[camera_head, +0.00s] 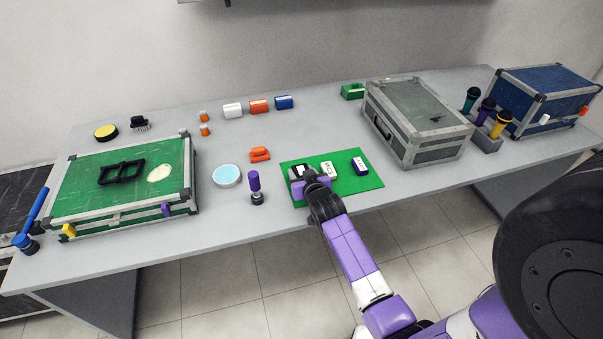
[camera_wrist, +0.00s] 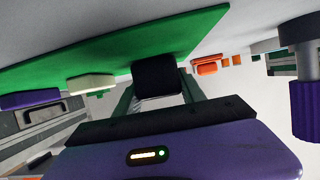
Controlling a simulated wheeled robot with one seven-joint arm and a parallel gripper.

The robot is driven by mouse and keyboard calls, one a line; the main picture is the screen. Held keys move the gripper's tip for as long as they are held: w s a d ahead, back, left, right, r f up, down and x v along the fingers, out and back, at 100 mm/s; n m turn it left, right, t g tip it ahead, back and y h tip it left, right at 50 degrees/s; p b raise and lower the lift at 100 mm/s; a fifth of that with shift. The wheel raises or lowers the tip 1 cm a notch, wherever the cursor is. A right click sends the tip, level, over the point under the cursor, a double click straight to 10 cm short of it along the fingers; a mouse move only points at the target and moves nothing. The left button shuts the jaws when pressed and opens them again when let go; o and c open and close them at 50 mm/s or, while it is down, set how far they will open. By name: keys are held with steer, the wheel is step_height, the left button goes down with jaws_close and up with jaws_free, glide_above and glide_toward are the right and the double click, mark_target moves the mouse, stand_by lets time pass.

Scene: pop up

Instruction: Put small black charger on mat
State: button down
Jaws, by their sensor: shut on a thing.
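The small black charger (camera_head: 297,171) is at the left end of the green mat (camera_head: 348,186). It also shows between my fingers in the wrist view (camera_wrist: 157,77). My gripper (camera_head: 305,178) is shut on it, low over the mat. The mat fills the upper part of the wrist view (camera_wrist: 125,52), close to the charger. I cannot tell whether the charger touches it. My gripper hides part of the charger in the head view.
A grey case (camera_head: 418,120) is at the right. The mat's front right is bare.

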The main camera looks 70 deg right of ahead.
steer(key=shift+f, duration=0.15)
steer(key=c, duration=0.7)
jaws_free()
steer(key=v, duration=1.1)
steer(key=shift+s+a+r, duration=0.15)
steer(key=shift+r, duration=0.15)
steer(key=s+a+n+t+y, duration=0.3)
steer(key=a, duration=1.2)
steer(key=s+a+r+n+t+y, duration=0.1)
steer(key=s+a+r+n+y, duration=0.1)
steer(key=s+a+r, duration=0.2)
steer(key=s+a+r+n+t+y, duration=0.1)
steer(key=s+a+r+n+y, duration=0.1)
steer(key=a, duration=0.6)
steer(key=s+a+r+n+t+y, duration=0.1)
steer(key=s+a+r+n+y, duration=0.1)
steer(key=s+a+r, duration=0.4)
steer(key=shift+s+a+n+y, duration=0.45)
steer(key=shift+s+y, duration=0.25)
steer(key=shift+s, duration=0.2)
